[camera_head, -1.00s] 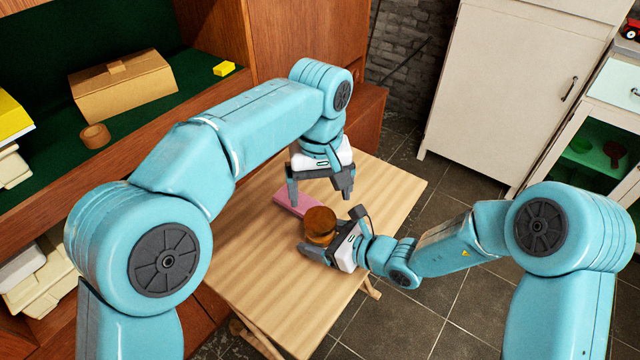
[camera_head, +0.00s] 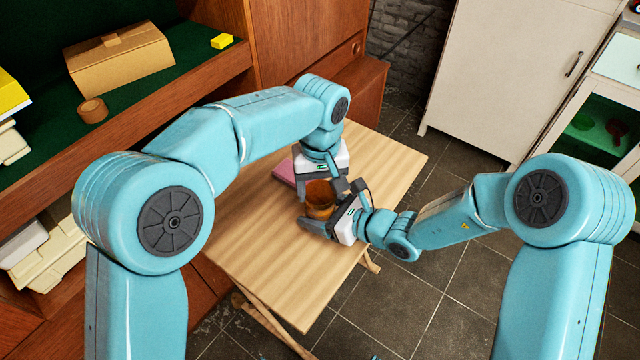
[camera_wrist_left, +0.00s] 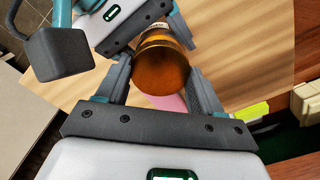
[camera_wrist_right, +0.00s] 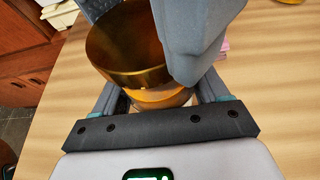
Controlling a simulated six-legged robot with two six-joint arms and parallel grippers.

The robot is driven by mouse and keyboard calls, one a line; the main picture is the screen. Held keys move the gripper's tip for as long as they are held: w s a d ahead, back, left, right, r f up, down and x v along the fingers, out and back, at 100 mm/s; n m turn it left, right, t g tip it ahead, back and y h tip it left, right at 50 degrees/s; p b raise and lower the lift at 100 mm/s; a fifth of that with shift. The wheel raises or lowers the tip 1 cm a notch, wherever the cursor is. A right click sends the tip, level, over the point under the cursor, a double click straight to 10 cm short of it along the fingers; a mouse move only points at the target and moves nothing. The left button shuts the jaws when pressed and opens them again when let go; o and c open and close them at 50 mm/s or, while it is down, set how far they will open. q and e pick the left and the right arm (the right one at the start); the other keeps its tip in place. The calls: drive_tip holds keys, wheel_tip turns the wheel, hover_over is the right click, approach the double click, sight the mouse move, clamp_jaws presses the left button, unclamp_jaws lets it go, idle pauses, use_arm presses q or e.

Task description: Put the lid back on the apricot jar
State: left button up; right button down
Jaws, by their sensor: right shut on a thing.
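The apricot jar (camera_wrist_right: 160,98) is upright above or on the table, with an orange body. My right gripper (camera_head: 332,226) is shut on it. A round brown-gold lid (camera_wrist_right: 130,45) appears on top of the jar; it also shows in the left wrist view (camera_wrist_left: 163,68). I cannot tell whether it is fully seated. My left gripper (camera_wrist_left: 158,60) points down from above, open, with its fingers on either side of the lid. One of its fingers hides part of the lid in the right wrist view.
A pink item (camera_head: 284,172) lies on the wooden table (camera_head: 290,280) behind the jar. The table's front is clear. A shelf with a cardboard box (camera_head: 120,62) stands left.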

use_arm(q)
drive_tip(key=shift+c, duration=0.4)
drive_tip(key=shift+m, duration=0.8)
drive_tip(key=o, duration=1.2)
drive_tip(key=shift+c, duration=0.2)
drive_tip(key=shift+r, duration=0.1)
drive_tip(key=shift+r, duration=2.2)
drive_tip(key=shift+c, duration=0.2)
